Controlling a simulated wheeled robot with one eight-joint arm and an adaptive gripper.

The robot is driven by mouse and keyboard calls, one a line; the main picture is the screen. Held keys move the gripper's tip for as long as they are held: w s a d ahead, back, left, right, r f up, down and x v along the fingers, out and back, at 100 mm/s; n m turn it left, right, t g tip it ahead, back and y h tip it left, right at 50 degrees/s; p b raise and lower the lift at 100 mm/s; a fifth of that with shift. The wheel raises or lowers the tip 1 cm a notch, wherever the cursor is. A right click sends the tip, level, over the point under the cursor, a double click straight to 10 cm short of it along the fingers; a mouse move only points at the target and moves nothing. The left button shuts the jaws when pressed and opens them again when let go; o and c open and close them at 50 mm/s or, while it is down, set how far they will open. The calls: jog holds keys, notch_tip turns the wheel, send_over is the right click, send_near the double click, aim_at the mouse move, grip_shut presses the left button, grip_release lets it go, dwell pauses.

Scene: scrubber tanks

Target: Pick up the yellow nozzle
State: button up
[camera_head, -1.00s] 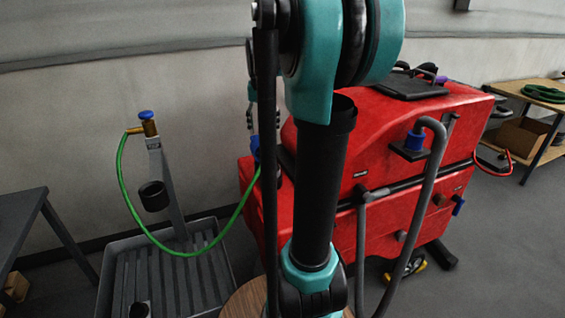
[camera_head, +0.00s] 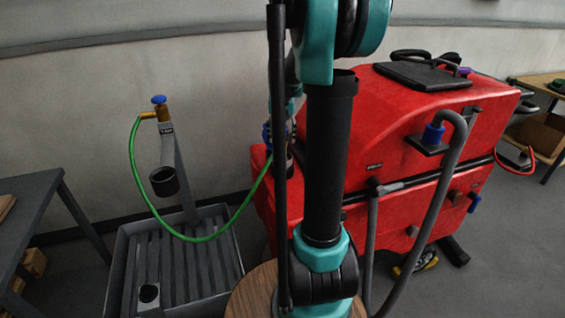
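I cannot make out a clear yellow nozzle. A brass-yellow tap (camera_head: 162,113) with a blue knob stands on a grey post, and a green hose (camera_head: 135,165) leaves its left side. The hose loops down and rises to the right, towards the left side of the red scrubber (camera_head: 415,130), where its end is hidden behind my arm. My gripper (camera_head: 291,132) is mostly hidden behind my arm's links, near that side of the scrubber. Only small dark parts show, so its opening and any contact cannot be told.
A grey slatted basin (camera_head: 118,275) stands under the tap, with a dark ring holder (camera_head: 164,181) on the post. A dark table (camera_head: 35,185) is at the left. A round wooden top (camera_head: 252,292) is low in front. A wooden bench (camera_head: 545,88) stands far right.

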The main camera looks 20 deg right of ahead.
aim_at(282, 143)
jog(key=shift+w+d+f, duration=0.1)
jog(key=shift+w+f, duration=0.1)
jog(key=shift+f, duration=1.1)
jog(key=shift+w+d+f, duration=0.1)
jog(key=shift+w+f, duration=0.05)
jog(key=shift+f, duration=1.1)
grip_shut()
